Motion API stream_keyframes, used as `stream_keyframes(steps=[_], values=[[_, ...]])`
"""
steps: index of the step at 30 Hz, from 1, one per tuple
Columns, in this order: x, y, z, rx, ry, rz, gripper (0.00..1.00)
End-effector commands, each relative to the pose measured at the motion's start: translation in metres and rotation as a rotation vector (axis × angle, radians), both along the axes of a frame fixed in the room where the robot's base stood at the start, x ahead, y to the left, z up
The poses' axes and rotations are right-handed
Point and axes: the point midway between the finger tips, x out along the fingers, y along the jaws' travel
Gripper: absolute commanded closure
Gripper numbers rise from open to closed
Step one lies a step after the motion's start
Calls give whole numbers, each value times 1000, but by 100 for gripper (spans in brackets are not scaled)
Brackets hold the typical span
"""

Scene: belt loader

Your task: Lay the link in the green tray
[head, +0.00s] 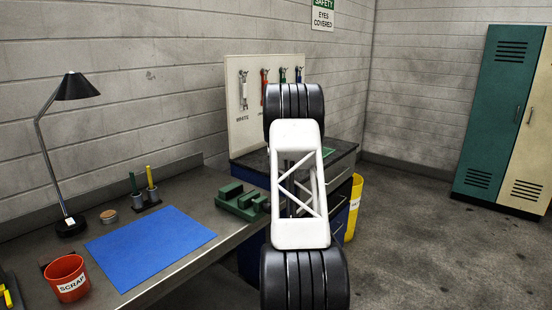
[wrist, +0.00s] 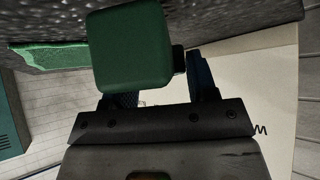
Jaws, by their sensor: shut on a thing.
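In the wrist view my gripper (wrist: 162,92) is shut on a dark green rounded block (wrist: 130,52), which looks to be the link. The block fills the space in front of the fingers, with a small dark piece at its right side. It hides part of the fingers and of what lies beyond. The lighter green tray (wrist: 52,56) lies on a dark speckled surface, apart from the block and to its left. In the head view a green sliver of the tray (head: 328,152) shows on the dark cabinet top; my arm hides the rest, with the gripper and block.
A pale tool board (head: 240,125) with hanging tools stands behind the cabinet (head: 345,172). A yellow bin (head: 355,205) stands beside it. The bench at left holds a green vise (head: 240,202), a blue mat (head: 150,245), a red scrap cup (head: 67,278) and a lamp (head: 75,88).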

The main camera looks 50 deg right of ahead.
Motion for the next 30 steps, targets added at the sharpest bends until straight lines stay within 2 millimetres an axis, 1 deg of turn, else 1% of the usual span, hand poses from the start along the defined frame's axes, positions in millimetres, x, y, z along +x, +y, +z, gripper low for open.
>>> stream_keyframes(steps=[1, 5, 30], values=[[-3, 4, 4, -2, -2, 0, 96], [-13, 14, 7, -4, -1, 1, 96], [-80, 89, 14, -3, -2, 1, 96]])
